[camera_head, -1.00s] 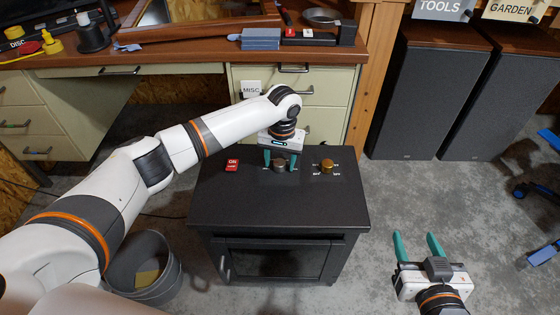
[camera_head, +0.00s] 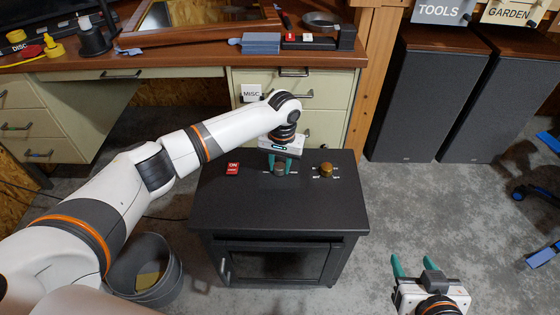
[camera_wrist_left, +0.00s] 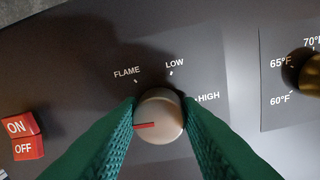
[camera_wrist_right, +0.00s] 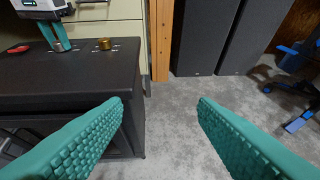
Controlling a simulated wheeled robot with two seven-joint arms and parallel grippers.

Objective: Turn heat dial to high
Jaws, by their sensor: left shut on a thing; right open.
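The heat dial (camera_wrist_left: 160,108) is a round metallic knob on the black heater's top (camera_head: 235,205). In the left wrist view its red pointer line points left, below the FLAME label (camera_wrist_left: 127,72). The LOW label (camera_wrist_left: 174,63) is above the dial and the HIGH label (camera_wrist_left: 208,98) is to its right. My left gripper (camera_head: 280,166) is shut on the dial from above, one green finger on each side; the dial also shows small in the head view (camera_head: 280,170). My right gripper (camera_head: 413,262) is open and empty, right of the heater and apart from it.
A red ON/OFF switch (camera_head: 233,168) sits left of the dial. A brass temperature dial (camera_head: 326,170) sits close to the right. The wooden desk (camera_head: 190,55) is behind, a grey bin (camera_head: 172,290) stands front left, and speakers (camera_head: 418,100) stand back right.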

